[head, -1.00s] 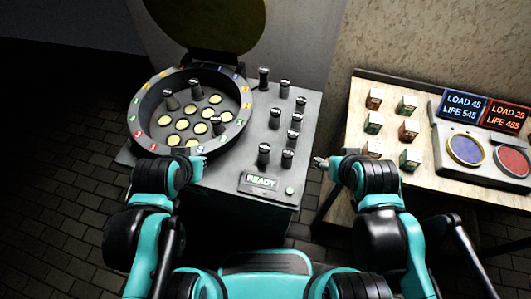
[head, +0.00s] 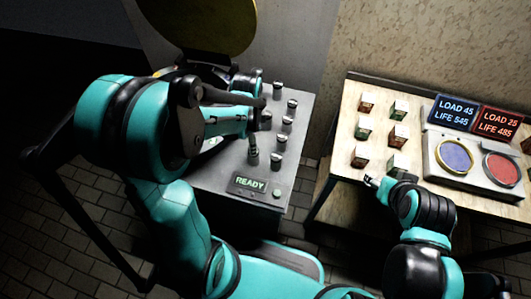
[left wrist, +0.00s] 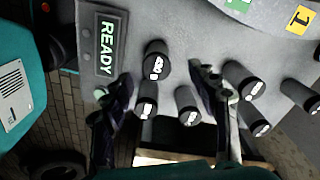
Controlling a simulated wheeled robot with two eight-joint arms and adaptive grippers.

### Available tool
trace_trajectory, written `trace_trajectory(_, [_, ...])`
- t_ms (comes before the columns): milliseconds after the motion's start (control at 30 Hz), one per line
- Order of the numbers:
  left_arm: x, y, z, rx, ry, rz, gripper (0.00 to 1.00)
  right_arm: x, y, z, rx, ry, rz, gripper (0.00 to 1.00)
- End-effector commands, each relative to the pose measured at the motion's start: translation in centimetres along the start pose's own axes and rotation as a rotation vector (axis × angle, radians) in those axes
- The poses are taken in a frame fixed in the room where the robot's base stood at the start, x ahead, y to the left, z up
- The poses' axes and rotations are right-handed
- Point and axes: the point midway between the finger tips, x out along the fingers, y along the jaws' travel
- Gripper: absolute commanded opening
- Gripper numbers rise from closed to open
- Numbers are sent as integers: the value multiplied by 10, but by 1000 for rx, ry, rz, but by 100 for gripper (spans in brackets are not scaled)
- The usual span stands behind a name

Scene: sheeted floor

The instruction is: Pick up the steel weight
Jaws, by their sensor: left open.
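Several grey cylindrical weights with dark tops stand on the grey console; one (head: 276,160) is at its front right and another (head: 292,105) is farther back. My left gripper (head: 259,112) is over the console among the weights, partly hidden by my arm. In the left wrist view the same gripper (left wrist: 161,80) is open, its two dark fingers spread. One weight (left wrist: 156,62) and two others (left wrist: 187,108) (left wrist: 147,100) show in the gap between the fingers; none is visibly gripped. My right gripper (head: 372,181) is at the front-left edge of the wooden table, its jaws too small to judge.
A READY sign (head: 250,184) and a button (head: 277,194) are on the console's front. The round tray is mostly hidden by my left arm. The wooden table (head: 340,165) holds small boxes (head: 364,130), LOAD displays (head: 455,112) and a two-pan device (head: 475,160). A gap separates console and table.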

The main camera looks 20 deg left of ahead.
Motion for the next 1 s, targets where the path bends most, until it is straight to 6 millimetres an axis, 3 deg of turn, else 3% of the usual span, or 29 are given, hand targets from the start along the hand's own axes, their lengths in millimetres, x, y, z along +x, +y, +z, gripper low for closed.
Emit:
trace_trajectory(367, [39, 2, -2, 6, -1, 2, 60, 15, 0, 11, 0, 0, 0, 59])
trace_trajectory(600, [76, 5, -4, 5, -1, 2, 60, 31, 0, 22, 0, 0, 0, 59])
trace_trajectory(867, [77, 6, -4, 4, -1, 1, 60, 30, 0, 22, 0, 0, 0, 59])
trace_trajectory(1000, [77, 6, -4, 4, -1, 1, 23, 30, 0, 22, 0, 0, 0, 59])
